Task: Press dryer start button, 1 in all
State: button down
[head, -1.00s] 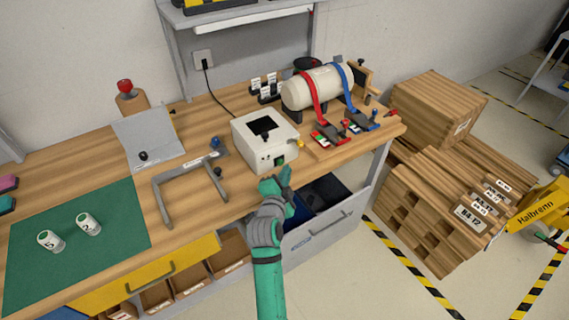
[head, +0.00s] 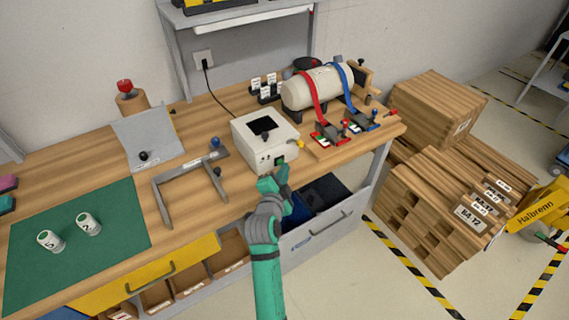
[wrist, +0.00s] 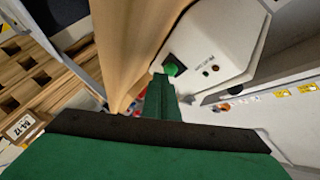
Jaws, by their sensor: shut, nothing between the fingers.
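The dryer is a white box (head: 250,148) on the wooden bench, with a dark square and a black knob on its top. Its green start button (head: 281,160) is low on the front face, near the right corner. The button also shows in the wrist view (wrist: 172,69), bright green in a dark square surround. My green gripper (head: 274,181) is just in front of the dryer, at the bench's front edge. In the wrist view my shut, empty fingers (wrist: 161,88) point at the button, with their tips close below it. I cannot tell whether they touch it.
A grey metal frame (head: 163,197) lies left of the dryer. A white cylinder (head: 303,93) with red and blue straps stands behind right. An open drawer (head: 325,232) is below the bench edge, beside my arm. Wooden crates (head: 430,215) stand on the floor at right.

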jog(key=shift+w+a, duration=0.2)
jog(key=shift+w, duration=0.15)
dwell(0.4)
jog(key=shift+s+d, duration=0.1)
jog(key=shift+s, duration=0.1)
jog(key=shift+s+d, duration=0.4)
jog(key=shift+s, duration=0.15)
jog(key=shift+s+d, duration=0.1)
jog(key=shift+s+d, duration=0.7)
jog(key=shift+s, duration=0.3)
jog(key=shift+s+d, duration=0.7)
jog(key=shift+s, duration=0.25)
jog(key=shift+f, duration=0.1)
